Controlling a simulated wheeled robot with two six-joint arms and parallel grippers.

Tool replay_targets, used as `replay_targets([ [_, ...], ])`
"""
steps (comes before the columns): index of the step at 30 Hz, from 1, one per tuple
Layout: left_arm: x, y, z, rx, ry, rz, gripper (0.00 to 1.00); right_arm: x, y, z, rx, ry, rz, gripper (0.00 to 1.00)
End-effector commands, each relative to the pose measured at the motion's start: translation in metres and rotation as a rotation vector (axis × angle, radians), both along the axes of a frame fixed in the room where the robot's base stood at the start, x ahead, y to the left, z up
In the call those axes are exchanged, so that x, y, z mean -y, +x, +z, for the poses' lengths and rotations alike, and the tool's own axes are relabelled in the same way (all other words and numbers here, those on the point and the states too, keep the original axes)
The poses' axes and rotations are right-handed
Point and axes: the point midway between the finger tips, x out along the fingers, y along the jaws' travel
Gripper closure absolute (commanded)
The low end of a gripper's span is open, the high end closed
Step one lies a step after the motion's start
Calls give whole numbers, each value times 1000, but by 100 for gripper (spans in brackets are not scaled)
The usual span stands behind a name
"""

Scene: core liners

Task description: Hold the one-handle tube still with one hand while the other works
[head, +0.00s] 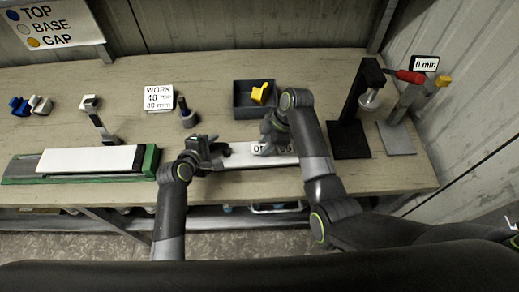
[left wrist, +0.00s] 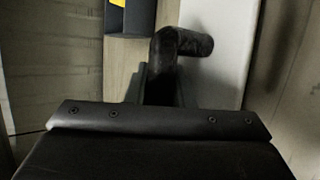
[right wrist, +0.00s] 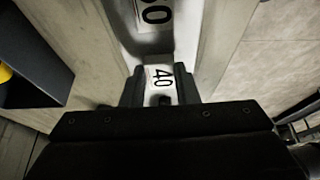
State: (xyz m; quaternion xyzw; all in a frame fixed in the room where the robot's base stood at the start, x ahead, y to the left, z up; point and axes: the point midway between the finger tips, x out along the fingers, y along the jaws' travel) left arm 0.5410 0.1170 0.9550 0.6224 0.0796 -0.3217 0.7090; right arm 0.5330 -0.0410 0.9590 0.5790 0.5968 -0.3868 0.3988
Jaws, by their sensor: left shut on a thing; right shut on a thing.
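The one-handle tube (head: 235,160) is a long white piece lying along the front of the bench, with number labels on it. Its dark bent handle (left wrist: 182,42) rises near its left end. My left gripper (head: 212,154) is shut on this handle; the left wrist view shows the handle between the fingers. My right gripper (head: 270,142) is shut on a small white piece labelled 40 (right wrist: 161,75), over the tube's middle. Whether that piece is part of the tube or separate, I cannot tell. My right forearm and gripper hide part of the tube.
A dark tray (head: 243,110) with a yellow piece (head: 260,93) stands behind the tube. A green-ended holder (head: 150,160) with a white strip lies at left. A WORK sign (head: 159,97) stands at centre back.

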Motion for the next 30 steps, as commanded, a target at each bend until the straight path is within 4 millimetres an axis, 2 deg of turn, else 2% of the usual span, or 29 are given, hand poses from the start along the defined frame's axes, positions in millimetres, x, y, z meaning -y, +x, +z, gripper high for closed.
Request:
replay_targets([
  [30,0,-1,-1,-3,1,-1,100,0,0,31,0,1,0,100],
])
